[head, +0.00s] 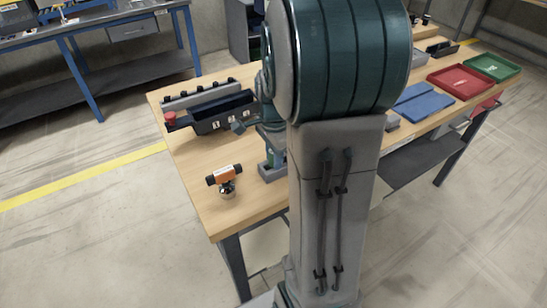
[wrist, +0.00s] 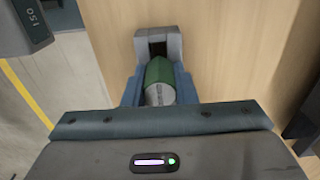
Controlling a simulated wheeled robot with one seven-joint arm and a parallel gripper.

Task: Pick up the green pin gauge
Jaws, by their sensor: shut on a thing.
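The green pin gauge (wrist: 160,72) has a green body with a pale grey part nearer the camera in the wrist view. My gripper (wrist: 158,88) is shut on it, with one blue finger on either side. A grey block (wrist: 168,36) with a dark square opening is just beyond the gauge. I cannot tell whether the gauge touches it. In the head view, my gripper (head: 274,157) is low over the wooden table, at a grey block (head: 270,174). The gauge is hidden there.
Left of the gripper stand a dark rack (head: 215,114) with a red knob and an orange-and-black device (head: 224,175). Blue (head: 424,106), red (head: 460,81) and green (head: 493,67) trays lie at right. A dark part marked 150 (wrist: 30,25) is near the wrist. Bare tabletop shows around the device.

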